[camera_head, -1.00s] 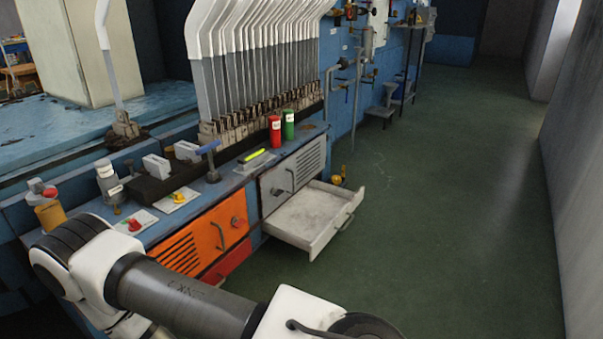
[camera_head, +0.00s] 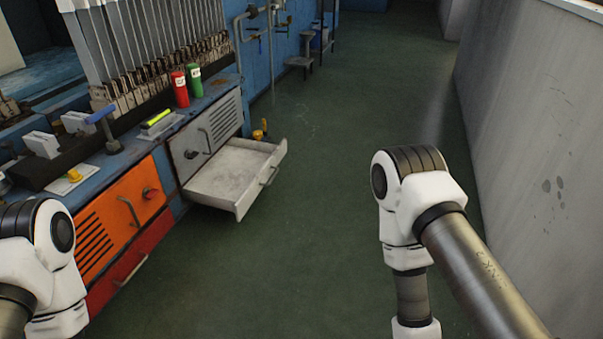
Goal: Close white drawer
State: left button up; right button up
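The white drawer (camera_head: 232,178) is pulled out from the lower part of the grey cabinet and looks empty inside. Its front panel, with a handle (camera_head: 270,176), faces the open floor to the right. The drawer's back end is inside the cabinet below a grey louvred door (camera_head: 209,132). My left arm shows at the lower left and my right arm at the lower right. Neither gripper is in the picture. No part of my arms touches the drawer.
An orange door (camera_head: 122,208) and a red drawer (camera_head: 130,262) are left of the white drawer. A red can (camera_head: 180,90) and a green can (camera_head: 195,80) stand on the blue bench. Green floor (camera_head: 310,220) is clear right of the drawer. A grey wall (camera_head: 540,130) bounds the right.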

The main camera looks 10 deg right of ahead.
aim_at(231, 180)
jog(key=z, duration=0.2)
jog(key=i+u, duration=0.25)
jog(key=i, duration=0.3)
jog(key=i+l+u, duration=0.1)
jog(key=i+u, duration=0.15)
jog(key=i, duration=0.3)
jog(key=i+l+u, duration=0.25)
jog(key=i, duration=0.3)
